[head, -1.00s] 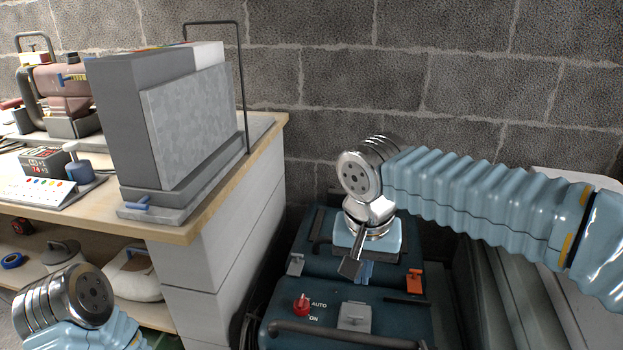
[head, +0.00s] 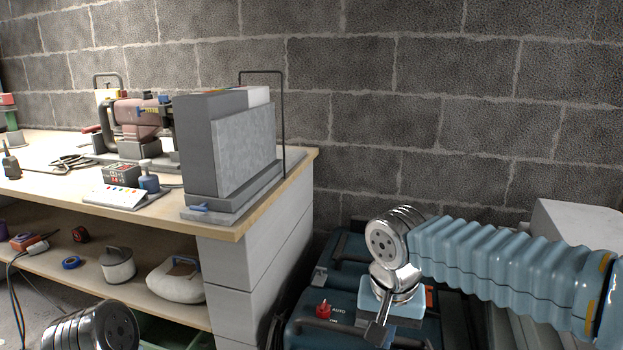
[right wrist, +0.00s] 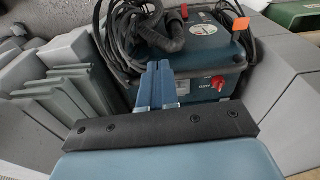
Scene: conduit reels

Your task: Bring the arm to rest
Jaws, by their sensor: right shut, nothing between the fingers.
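My right arm comes in from the right in the head view, in a pale blue ribbed sleeve. Its gripper (head: 377,335) points down in front of the dark teal machine with the red knob (head: 323,308). In the right wrist view the blue fingers of my right gripper (right wrist: 158,68) are together with nothing between them. The teal machine (right wrist: 205,60) lies beyond them, with a black hose and cables on top. My left arm shows only as a metal joint at the bottom left of the head view; its gripper is out of the picture.
A wooden-topped workbench (head: 235,228) with white block supports stands at the left. A grey upright case (head: 245,145) is near its right end. Its lower shelf holds a lidded pot (head: 117,267) and a beige bag (head: 176,281). Grey slabs (right wrist: 60,80) stand beside the machine.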

